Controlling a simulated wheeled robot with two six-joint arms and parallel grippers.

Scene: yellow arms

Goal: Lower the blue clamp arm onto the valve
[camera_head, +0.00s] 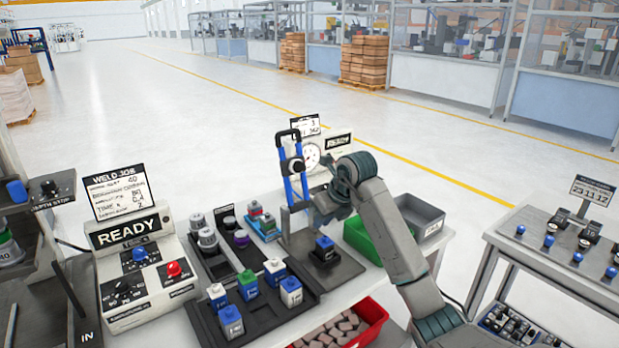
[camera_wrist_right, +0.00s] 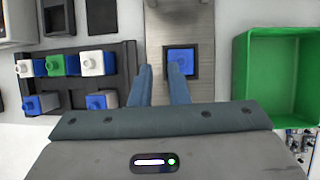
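The blue clamp arm (camera_head: 290,168) stands raised and nearly upright, with a black handle at its top, on the metal fixture plate (camera_head: 345,276). The valve (camera_head: 324,249), a dark block with a blue top, sits on that plate below the clamp; it also shows in the right wrist view (camera_wrist_right: 180,59). My right gripper (camera_head: 319,207) is just right of the clamp's lower part and above the valve. In the right wrist view its two fingers (camera_wrist_right: 162,84) are apart with nothing between them. Whether it touches the clamp cannot be told. My left gripper is out of view.
A black tray (camera_head: 290,316) with several white, green and blue parts lies left of the fixture. A green bin (camera_head: 362,239) and grey bin (camera_head: 430,216) are to the right. A control box (camera_head: 138,250) reads READY. A gauge (camera_head: 312,157) stands behind the clamp.

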